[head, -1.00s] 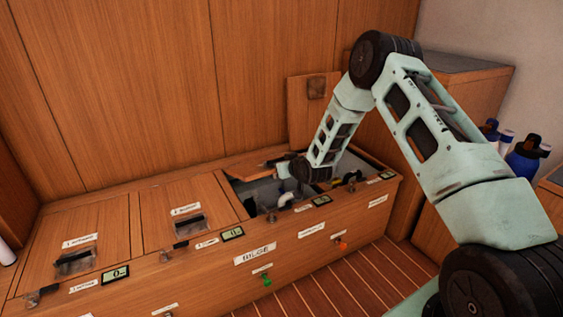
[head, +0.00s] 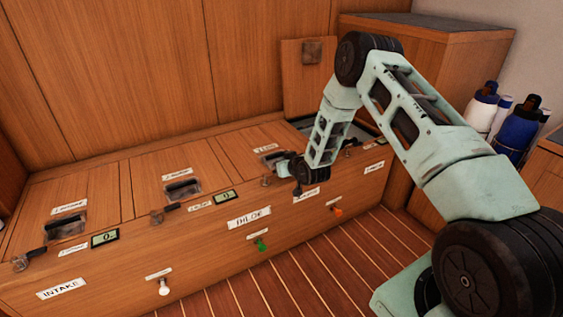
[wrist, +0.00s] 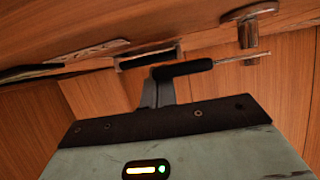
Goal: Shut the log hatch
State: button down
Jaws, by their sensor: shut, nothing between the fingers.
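The bench has several square hatches in its top, with labels too small to read surely, so I cannot tell which is the log hatch. The third hatch from the left (head: 240,146) lies flat and looks closed. The far right hatch lid (head: 305,100) stands upright against the wall. My gripper (head: 296,180) is at the front edge by the third hatch; its fingertips are hard to make out there. In the wrist view my gripper (wrist: 163,92) is shut and empty, its fingers close to a black-gripped latch lever (wrist: 185,68) beside a metal post (wrist: 249,35); I cannot tell if they touch.
The left hatch (head: 75,210) and second hatch (head: 165,170) are flat. Small displays (head: 105,239) and coloured knobs (head: 261,244) are on the front. A cabinet (head: 440,60) and blue bottles (head: 515,130) stand at the right. The plank floor (head: 330,260) is clear.

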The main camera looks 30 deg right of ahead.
jog(key=p+v, duration=0.4)
jog(key=v, duration=1.3)
jog(key=shift+s+p, duration=0.25)
jog(key=shift+p, duration=0.05)
